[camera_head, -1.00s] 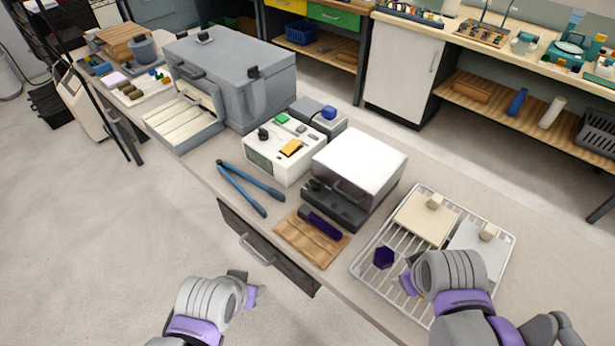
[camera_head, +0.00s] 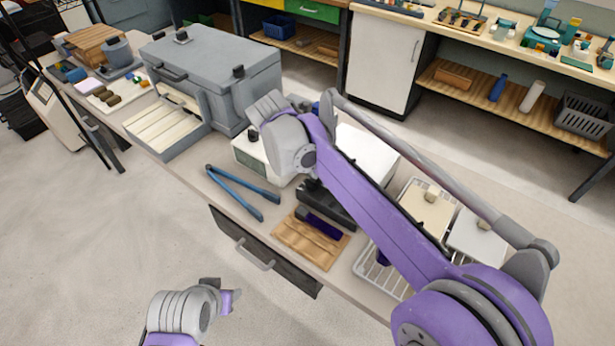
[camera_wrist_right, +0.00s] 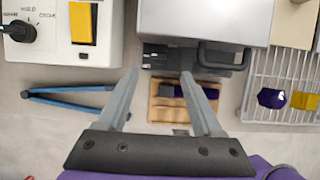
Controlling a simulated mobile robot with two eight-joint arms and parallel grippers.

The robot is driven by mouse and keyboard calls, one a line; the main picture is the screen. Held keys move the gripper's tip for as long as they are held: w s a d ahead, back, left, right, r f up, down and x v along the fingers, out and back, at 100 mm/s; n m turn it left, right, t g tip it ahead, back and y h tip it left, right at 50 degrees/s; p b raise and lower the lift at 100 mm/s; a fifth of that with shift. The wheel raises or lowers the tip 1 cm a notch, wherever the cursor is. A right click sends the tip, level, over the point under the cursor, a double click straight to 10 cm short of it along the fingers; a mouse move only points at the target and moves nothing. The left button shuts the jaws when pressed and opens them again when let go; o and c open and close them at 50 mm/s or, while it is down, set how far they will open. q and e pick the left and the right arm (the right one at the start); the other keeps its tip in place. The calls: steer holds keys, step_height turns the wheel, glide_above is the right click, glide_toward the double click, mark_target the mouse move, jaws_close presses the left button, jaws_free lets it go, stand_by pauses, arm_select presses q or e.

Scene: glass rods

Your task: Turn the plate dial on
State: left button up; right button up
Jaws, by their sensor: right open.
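A white control box (camera_head: 250,157) stands on the bench, mostly hidden behind my right arm in the head view. Its black dial (camera_head: 253,134) shows at the left end. In the right wrist view the dial (camera_wrist_right: 20,30) sits at the top left, with printed marks around it and a yellow switch (camera_wrist_right: 84,22) to its right. I cannot tell for certain whether this is the plate dial. My right gripper (camera_wrist_right: 160,74) is open and empty, above the bench in front of the silver box. My left gripper (camera_head: 222,292) hangs over the floor; its opening is unclear.
A silver-topped box (camera_wrist_right: 205,20) stands right of the control box. Blue tongs (camera_head: 240,192) and a wooden tray (camera_head: 300,248) with a dark purple-handled tool (camera_head: 320,225) lie in front. A wire rack (camera_head: 370,268) is at the right, a grey furnace-like box (camera_head: 225,70) at the left.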

steer(key=x, duration=0.7)
steer(key=shift+w+f, duration=0.1)
steer(key=shift+f, duration=0.3)
steer(key=shift+c, duration=0.3)
jaws_close()
